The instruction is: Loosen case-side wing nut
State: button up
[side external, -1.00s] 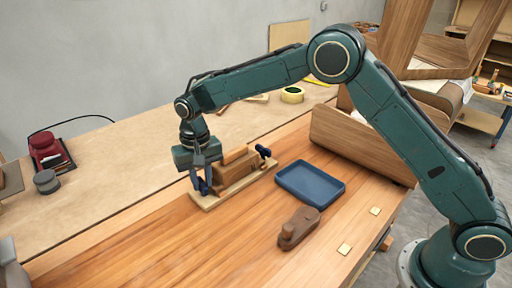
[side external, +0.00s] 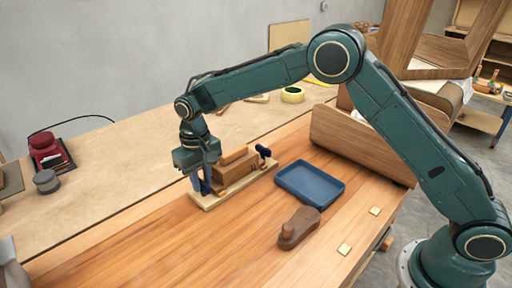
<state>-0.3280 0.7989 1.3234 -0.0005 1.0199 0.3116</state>
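A wooden clamping fixture with a light base board (side external: 232,188) sits on the workbench. It carries a brown block (side external: 228,178) and dark blue hardware at both ends. The dark blue wing nut (side external: 264,152) at its right end stands clear of my gripper. My gripper (side external: 203,186) points down at the left end of the fixture, around or beside the blue hardware there. That left-end wing nut is mostly hidden by the fingers. I cannot tell whether the fingers are closed on it.
A blue tray (side external: 310,185) lies right of the fixture, and a brown wooden tool (side external: 298,228) lies in front of it. Small pale squares (side external: 344,249) lie near the bench's right edge. A curved wooden piece (side external: 360,145) stands behind the tray. The front left bench is clear.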

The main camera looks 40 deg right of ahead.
aim_at(202, 181)
jog(key=o, duration=0.3)
jog(key=shift+o, duration=0.2)
jog(key=shift+r, duration=0.15)
notch_tip(202, 181, up, 14)
jog(key=shift+f, duration=0.2)
jog(key=shift+r, duration=0.1)
dwell(0.5)
